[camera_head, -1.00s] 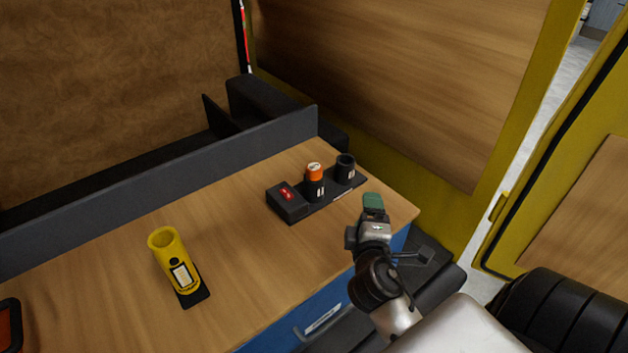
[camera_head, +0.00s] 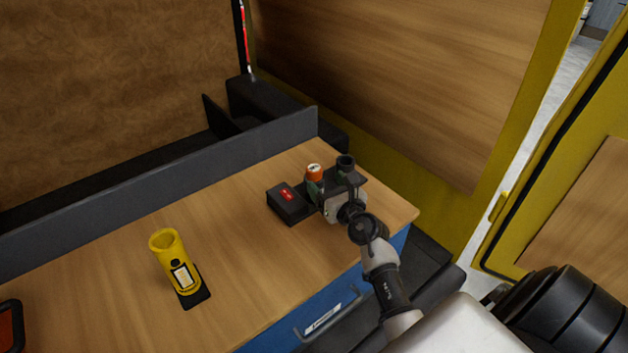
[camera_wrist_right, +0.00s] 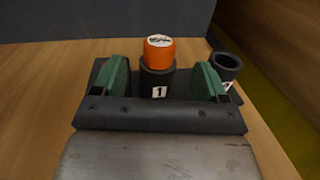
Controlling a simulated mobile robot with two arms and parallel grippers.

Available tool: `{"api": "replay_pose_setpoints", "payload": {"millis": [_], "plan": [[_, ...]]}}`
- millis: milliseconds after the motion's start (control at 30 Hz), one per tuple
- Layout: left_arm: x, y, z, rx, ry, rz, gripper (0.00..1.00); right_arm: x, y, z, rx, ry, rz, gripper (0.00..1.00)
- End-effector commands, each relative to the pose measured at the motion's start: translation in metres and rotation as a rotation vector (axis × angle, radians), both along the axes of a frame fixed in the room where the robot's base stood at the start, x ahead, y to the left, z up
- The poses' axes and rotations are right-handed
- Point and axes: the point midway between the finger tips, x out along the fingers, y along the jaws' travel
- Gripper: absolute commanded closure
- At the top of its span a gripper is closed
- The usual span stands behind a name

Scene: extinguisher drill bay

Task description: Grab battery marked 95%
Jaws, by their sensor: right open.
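An orange-topped battery (camera_head: 314,170) stands upright in the black charger (camera_head: 288,206) on the wooden worktop. In the right wrist view the battery (camera_wrist_right: 159,51) sits in the black socket marked 1 (camera_wrist_right: 157,82); the print on its top is too small to read surely. My right gripper (camera_wrist_right: 160,80) is open, its two green finger pads on either side of socket 1, apart from it. In the head view my right gripper (camera_head: 328,186) is at the charger and hides part of it. My left gripper is not in view.
A second socket (camera_wrist_right: 226,66) to the right looks empty. The charger has a red display (camera_head: 286,195). A yellow holder (camera_head: 175,265) stands at the left on the worktop (camera_head: 240,265). A dark ledge (camera_head: 170,185) runs along the back. The worktop between is clear.

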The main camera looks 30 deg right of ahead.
Motion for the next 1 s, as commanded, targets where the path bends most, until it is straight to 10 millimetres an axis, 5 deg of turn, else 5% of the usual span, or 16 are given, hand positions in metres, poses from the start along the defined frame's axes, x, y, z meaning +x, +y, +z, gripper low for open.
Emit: {"api": "replay_pose_setpoints", "payload": {"millis": [433,733,1000], "plan": [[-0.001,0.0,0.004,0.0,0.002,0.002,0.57,0.052,-0.004,0.001,0.001,-0.001,-0.001,0.26],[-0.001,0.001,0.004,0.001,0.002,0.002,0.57,0.057,-0.004,0.0,0.002,0.0,-0.002,0.26],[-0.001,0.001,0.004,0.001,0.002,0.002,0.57,0.056,-0.004,0.0,0.003,0.0,-0.002,0.68]]}}
